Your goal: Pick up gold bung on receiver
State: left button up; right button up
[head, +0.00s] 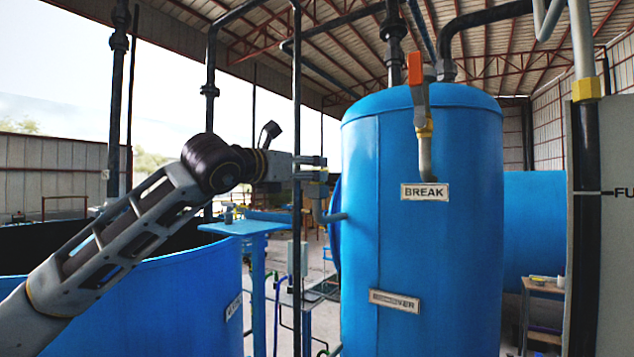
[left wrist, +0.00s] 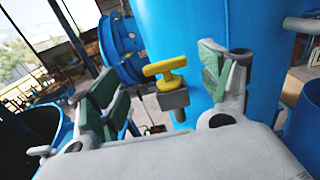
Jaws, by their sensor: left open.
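A yellow T-shaped piece, which I take for the gold bung (left wrist: 166,72), sits on a grey block against the blue tank (left wrist: 185,25) in the left wrist view. My left gripper (left wrist: 158,88) is open, with one finger to each side of the bung in that picture; the bung looks beyond the fingertips and not held. In the head view my left gripper (head: 320,168) is beside the left edge of the large blue tank (head: 425,230), and I cannot make out the bung there. The tank's lower label is hard to read and ends in ER. My right gripper is not in view.
A thin dark vertical pipe (head: 297,90) stands close to my left gripper. An orange-handled valve (head: 417,85) is on the tank's front above a BREAK label (head: 425,192). A blue stand (head: 257,228) and an open blue vat (head: 190,285) are at left.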

pick_arm(q)
jog(key=shift+w, duration=0.1)
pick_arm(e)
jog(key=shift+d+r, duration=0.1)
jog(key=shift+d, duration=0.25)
pick_arm(q)
jog(key=shift+d+p+x, duration=0.25)
jog(key=shift+p+x, duration=1.25)
jog(key=shift+x, duration=1.05)
jog(key=shift+f, duration=0.1)
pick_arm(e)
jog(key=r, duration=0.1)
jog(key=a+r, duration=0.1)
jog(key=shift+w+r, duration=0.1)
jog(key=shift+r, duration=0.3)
pick_arm(q)
jog(key=shift+s, duration=0.2)
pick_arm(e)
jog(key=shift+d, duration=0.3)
pick_arm(q)
jog(key=c, duration=1.2)
